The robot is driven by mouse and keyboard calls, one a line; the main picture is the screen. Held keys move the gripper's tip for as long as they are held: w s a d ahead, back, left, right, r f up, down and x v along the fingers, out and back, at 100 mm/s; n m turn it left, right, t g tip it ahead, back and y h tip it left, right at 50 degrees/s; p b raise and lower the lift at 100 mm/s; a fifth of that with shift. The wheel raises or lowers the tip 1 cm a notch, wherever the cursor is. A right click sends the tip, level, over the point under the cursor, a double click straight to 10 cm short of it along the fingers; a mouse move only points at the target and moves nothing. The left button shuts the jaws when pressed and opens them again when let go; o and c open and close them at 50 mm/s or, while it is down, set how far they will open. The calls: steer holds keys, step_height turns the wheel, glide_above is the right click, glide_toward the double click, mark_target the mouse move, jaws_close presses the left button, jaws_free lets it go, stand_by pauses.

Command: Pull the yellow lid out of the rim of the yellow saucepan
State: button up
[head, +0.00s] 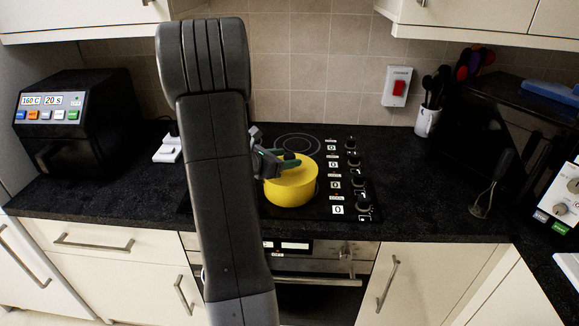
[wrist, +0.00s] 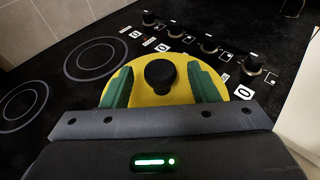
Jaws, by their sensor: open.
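The yellow saucepan (head: 291,192) stands on the black hob, with the yellow lid (head: 299,172) on its top. In the wrist view the lid (wrist: 144,95) fills the space ahead of my gripper, and its black knob (wrist: 160,75) stands up in the middle. My gripper (wrist: 160,88) is open, with one green finger on each side of the knob and a gap on both sides. In the head view my gripper (head: 283,163) is over the lid, partly hidden by my arm. I cannot tell whether the fingers touch the lid.
The hob (head: 328,205) has a row of black dials along its right side. A black air fryer (head: 70,122) stands at the left. The worktop (head: 420,185) right of the hob is clear.

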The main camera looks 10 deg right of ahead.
mark_target(290, 155)
steer(key=shift+x, duration=1.05)
steer(key=c, duration=1)
steer(key=shift+c, duration=0.2)
step_height(290, 155, up, 13)
steer(key=p, duration=0.2)
